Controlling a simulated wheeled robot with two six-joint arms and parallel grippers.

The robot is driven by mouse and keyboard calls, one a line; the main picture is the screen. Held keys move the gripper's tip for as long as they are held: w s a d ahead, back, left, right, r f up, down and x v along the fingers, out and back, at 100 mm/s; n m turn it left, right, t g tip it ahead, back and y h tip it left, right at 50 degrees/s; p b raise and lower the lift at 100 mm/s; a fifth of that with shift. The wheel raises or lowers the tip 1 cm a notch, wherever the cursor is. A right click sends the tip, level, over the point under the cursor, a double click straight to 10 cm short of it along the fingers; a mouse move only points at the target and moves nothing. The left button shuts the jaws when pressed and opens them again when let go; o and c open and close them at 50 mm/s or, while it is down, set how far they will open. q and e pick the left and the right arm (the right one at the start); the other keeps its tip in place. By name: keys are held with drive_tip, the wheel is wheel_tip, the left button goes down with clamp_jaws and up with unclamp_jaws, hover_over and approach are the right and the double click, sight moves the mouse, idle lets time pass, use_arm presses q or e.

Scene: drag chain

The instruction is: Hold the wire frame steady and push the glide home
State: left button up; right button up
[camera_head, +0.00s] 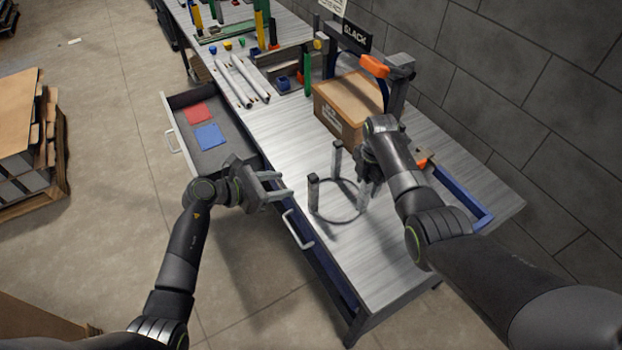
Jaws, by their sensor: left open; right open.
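The wire frame (338,219) stands on the bench top, a dark ring with several upright posts. One post (313,193) at the front left has a dark top, and another (337,158) at the back also has a dark cap. My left gripper (287,187) is open and empty, just left of the front-left post and apart from it. My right gripper (366,180) is open at the right side of the frame, close by its right-hand post. Whether it touches the post I cannot tell. I cannot make out the glide as a separate piece.
An open drawer (225,158) with a red and a blue cloth juts out at the left. A cardboard box (348,100) and a clamp-like device with an orange handle (374,66) stand behind the frame. White tubes (243,80) lie farther back. The bench front right is clear.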

wheel_tip(320, 180, up, 12)
idle(0.6)
